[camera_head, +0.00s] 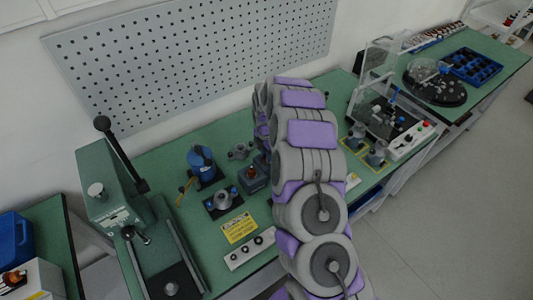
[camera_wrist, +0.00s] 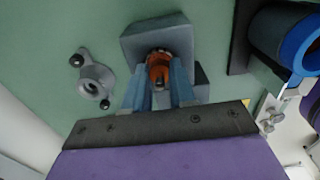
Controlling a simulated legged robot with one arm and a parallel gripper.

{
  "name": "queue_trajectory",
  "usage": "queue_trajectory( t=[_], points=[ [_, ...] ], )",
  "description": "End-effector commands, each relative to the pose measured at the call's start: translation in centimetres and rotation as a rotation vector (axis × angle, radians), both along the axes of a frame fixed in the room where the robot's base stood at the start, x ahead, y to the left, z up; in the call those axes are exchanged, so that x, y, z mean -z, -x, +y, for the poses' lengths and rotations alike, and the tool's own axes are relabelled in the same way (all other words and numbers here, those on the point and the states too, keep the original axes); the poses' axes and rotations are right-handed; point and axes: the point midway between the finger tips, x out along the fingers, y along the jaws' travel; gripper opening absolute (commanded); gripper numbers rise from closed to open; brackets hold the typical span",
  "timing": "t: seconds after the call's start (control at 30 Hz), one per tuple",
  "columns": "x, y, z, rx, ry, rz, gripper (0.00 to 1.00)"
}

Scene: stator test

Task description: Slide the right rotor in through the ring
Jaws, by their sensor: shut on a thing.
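In the wrist view, my gripper (camera_wrist: 160,72) has its two blue-grey fingers on either side of an orange-copper rotor (camera_wrist: 158,57) and is shut on it. The rotor is at a grey block (camera_wrist: 135,43); whether it still rests in the block cannot be told. The blue ring (camera_wrist: 298,40) is at the upper right, apart from the rotor and cut off by the frame edge. In the head view, the blue ring (camera_head: 201,157) stands on a dark base left of my arm. My gripper is hidden behind my arm there.
A grey flanged part (camera_wrist: 95,80) lies left of the block. In the head view, a dark plate with a metal part (camera_head: 222,200) and a white switch box (camera_head: 250,248) are in front. A green press (camera_head: 118,205) stands left and a white-framed test rig (camera_head: 385,120) right.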

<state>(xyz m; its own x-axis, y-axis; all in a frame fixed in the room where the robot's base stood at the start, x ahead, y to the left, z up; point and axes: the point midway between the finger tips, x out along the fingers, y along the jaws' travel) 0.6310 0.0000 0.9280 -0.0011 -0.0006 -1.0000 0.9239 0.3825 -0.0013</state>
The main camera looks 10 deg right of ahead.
Motion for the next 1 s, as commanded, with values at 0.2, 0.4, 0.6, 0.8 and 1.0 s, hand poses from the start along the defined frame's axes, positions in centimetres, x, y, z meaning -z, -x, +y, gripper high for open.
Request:
queue_trajectory(
  t=[0.2, 0.4, 0.6, 0.8, 1.0],
  points=[
    [-0.5, 0.0, 0.0, 0.0, 0.0, -0.001, 0.06],
    [-1.6, 0.0, 0.0, 0.0, 0.0, -0.001, 0.06],
    [-2.6, 0.0, 0.0, 0.0, 0.0, -0.001, 0.05],
    [-3.7, 0.0, 0.0, 0.0, 0.0, -0.002, 0.05],
    [-4.8, -0.1, 0.0, 0.0, 0.0, -0.002, 0.05]
  ],
)
